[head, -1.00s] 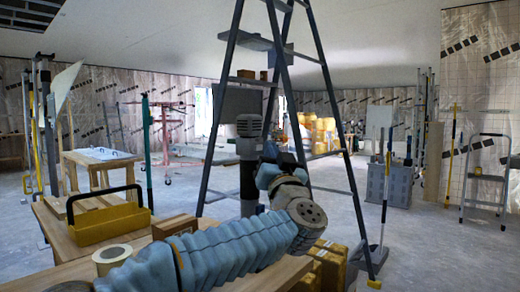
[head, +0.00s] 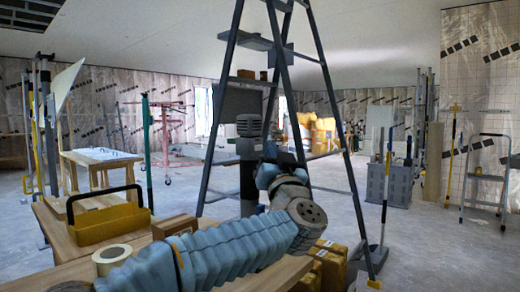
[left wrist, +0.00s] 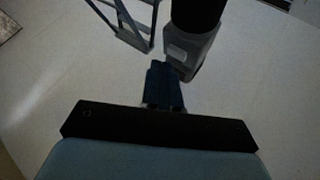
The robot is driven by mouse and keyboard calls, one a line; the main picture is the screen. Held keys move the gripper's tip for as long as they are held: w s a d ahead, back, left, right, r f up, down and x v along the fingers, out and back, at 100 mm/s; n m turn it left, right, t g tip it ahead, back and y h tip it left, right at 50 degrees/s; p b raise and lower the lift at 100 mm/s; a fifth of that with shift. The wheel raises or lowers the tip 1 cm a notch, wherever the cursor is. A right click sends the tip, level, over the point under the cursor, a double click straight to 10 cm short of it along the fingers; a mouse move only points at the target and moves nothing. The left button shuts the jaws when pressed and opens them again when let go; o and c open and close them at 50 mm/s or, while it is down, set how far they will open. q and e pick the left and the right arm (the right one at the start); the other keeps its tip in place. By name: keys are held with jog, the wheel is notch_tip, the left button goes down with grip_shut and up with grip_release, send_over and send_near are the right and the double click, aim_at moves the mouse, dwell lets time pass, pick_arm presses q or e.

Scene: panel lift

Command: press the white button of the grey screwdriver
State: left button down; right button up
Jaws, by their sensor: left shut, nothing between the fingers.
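The grey screwdriver (head: 249,126) stands upright in front of the stepladder in the head view, with a vented grey top and a black section below. In the left wrist view, its grey body (left wrist: 193,57) and black part are at top centre, and its pale white button (left wrist: 177,53) faces my gripper. My left gripper (left wrist: 163,66) is shut and empty, its dark fingertips just below and left of the button. I cannot tell whether they touch. In the head view, the left gripper (head: 269,150) is beside the screwdriver, partly hidden by my wrist.
A stepladder (head: 325,90) stands around and behind the screwdriver. A wooden bench holds a yellow toolbox (head: 105,219), a tape roll (head: 111,255) and boxes at the lower left. A grey bin (head: 390,184) and broom stand to the right.

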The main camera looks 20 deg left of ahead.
pick_arm(q)
jog(key=shift+a, duration=0.1)
dwell(0.4)
jog(key=shift+w+a, duration=0.15)
jog(key=shift+a, duration=0.3)
dwell(0.5)
jog(key=shift+d+p, duration=0.35)
jog(key=shift+d, duration=0.2)
jog(key=shift+s, duration=0.2)
jog(key=shift+s+d+p, duration=0.1)
jog(key=shift+s+d, duration=0.25)
jog(key=shift+d, duration=0.6)
jog(key=shift+s+d+p, duration=0.15)
jog(key=shift+s+d, duration=0.15)
jog(key=shift+d, duration=0.6)
jog(key=shift+s+d+p, duration=0.1)
jog(key=shift+s+d, duration=0.25)
jog(key=shift+d, duration=0.6)
